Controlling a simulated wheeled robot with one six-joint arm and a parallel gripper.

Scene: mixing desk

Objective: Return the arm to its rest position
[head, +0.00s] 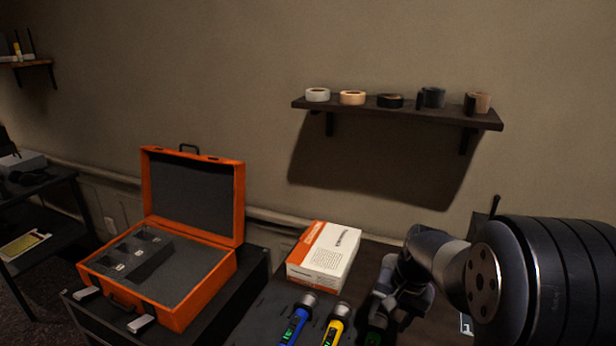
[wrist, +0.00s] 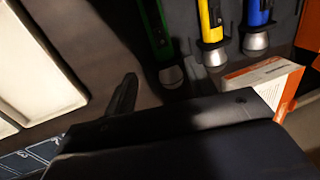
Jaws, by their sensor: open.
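My arm comes in from the right of the head view, with my gripper (head: 388,300) low over the desk, right of the white and orange box. In the wrist view one dark finger of my gripper (wrist: 124,95) shows, and the dark gripper body covers the lower part. The other finger cannot be made out. The gripper is open, and nothing is seen held in it. Three torch-like tools with silver heads, blue (head: 295,322), yellow (head: 335,325) and green (head: 376,332), lie beside it. The green tool (wrist: 156,35) shows nearest the finger in the wrist view.
The white and orange box (head: 335,258) stands behind the tools. An open orange case (head: 205,295) with a grey insert is at left. A wall shelf (head: 400,109) holds several tape rolls. A pale panel (wrist: 38,65) is at left in the wrist view.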

